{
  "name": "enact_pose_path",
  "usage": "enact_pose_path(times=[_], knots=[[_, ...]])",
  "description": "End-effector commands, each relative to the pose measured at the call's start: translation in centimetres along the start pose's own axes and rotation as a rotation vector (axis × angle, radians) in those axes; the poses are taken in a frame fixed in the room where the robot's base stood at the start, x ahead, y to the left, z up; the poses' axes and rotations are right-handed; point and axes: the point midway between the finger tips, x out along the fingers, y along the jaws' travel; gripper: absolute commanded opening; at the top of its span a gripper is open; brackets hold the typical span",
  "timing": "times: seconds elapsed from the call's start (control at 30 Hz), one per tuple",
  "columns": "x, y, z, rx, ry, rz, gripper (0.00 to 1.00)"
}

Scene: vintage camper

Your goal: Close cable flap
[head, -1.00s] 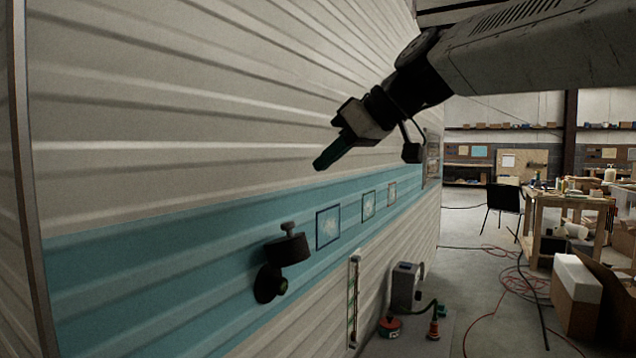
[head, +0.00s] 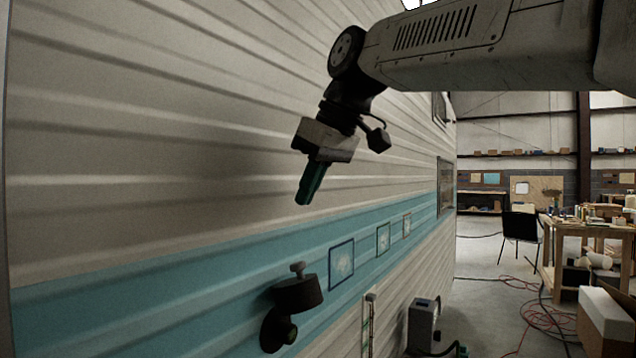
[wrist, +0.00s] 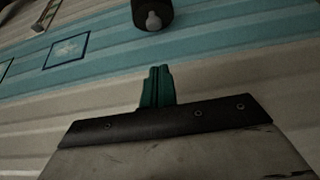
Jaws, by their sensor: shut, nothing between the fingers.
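The dark round cable flap (head: 298,294) stands out from the blue stripe of the camper wall, with a small knob on its upper side. Below it is its dark round socket (head: 276,332), uncovered at the front, so the flap is open. My gripper (head: 304,200) has green fingers, shut and empty, pointing down above the flap and apart from it. In the wrist view, the closed fingers (wrist: 157,72) point towards the flap (wrist: 152,10), which is cut off by the top edge. The socket is not visible there.
The ribbed camper wall (head: 150,180) runs along the left. Several framed panels (head: 341,264) sit on the stripe right of the flap. A grey box (head: 423,325) stands low beside the wall. Cables cross the floor; a workbench (head: 590,228) and chair (head: 520,236) are farther right.

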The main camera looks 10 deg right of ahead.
Motion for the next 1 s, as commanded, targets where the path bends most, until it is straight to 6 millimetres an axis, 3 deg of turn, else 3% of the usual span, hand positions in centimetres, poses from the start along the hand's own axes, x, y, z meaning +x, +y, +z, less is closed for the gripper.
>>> enact_pose_path(times=[0.2, 0.4, 0.6, 1.0], knots=[[5.0, 0.0, 0.1, 0.000, -0.003, -0.003, 0.00], [7.4, 0.1, 1.8, 0.003, 0.000, 0.001, 0.00], [8.5, 0.2, 2.8, 0.003, 0.000, 0.001, 0.00], [8.6, 0.2, 3.0, 0.003, 0.002, 0.001, 0.00]])
